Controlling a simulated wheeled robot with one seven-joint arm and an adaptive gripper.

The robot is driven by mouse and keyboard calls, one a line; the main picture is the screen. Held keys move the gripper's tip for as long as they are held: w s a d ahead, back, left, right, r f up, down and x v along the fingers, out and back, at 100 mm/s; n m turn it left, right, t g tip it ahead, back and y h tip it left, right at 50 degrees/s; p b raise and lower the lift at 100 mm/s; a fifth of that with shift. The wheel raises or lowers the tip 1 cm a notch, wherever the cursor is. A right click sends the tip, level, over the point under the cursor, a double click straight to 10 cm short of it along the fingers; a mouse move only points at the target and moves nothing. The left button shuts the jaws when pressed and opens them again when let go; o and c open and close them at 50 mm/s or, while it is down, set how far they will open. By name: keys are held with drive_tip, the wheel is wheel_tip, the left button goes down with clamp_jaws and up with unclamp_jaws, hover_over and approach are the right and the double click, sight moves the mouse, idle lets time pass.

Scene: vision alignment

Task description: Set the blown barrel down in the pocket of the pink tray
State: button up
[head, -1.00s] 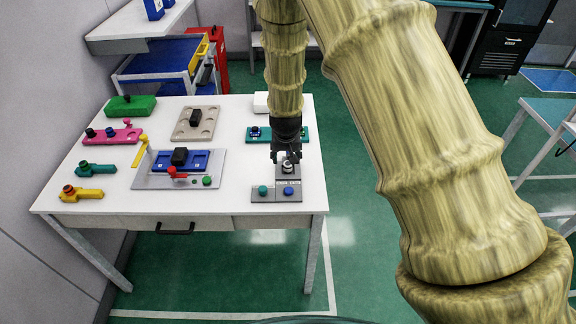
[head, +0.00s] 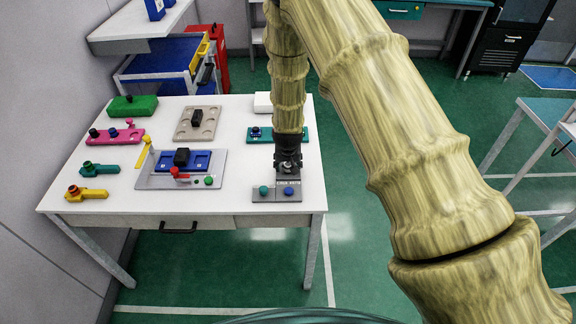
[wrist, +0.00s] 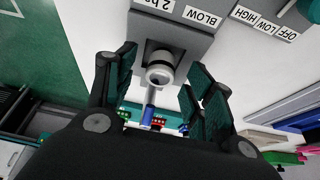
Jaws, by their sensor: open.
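A silver, round-topped metal part, apparently the barrel (wrist: 160,72), stands upright in a grey station labelled BLOW (wrist: 182,32) in the wrist view. In the head view the station (head: 277,190) is at the table's front right, and my gripper (head: 288,160) is right over it, hiding most of the barrel. In the wrist view my gripper (wrist: 160,66) is open, with one finger on each side of the barrel and gaps showing between. The pink tray (head: 128,138) lies at the table's left, far from my gripper. It carries a dark knob and a pink knob; its pocket is too small to make out.
A grey fixture with a blue block (head: 207,162) and red lever stands mid-table. A beige tray (head: 197,123), a teal tray (head: 262,134), a green block (head: 131,105) and a yellow piece (head: 86,193) lie around it. Bare white table shows at the front.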

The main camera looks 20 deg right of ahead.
drive_tip(key=shift+w+f, duration=0.15)
drive_tip(key=shift+f, duration=0.1)
drive_tip(key=c, duration=1.1)
drive_tip(key=shift+c, duration=0.2)
drive_tip(key=shift+r, duration=0.2)
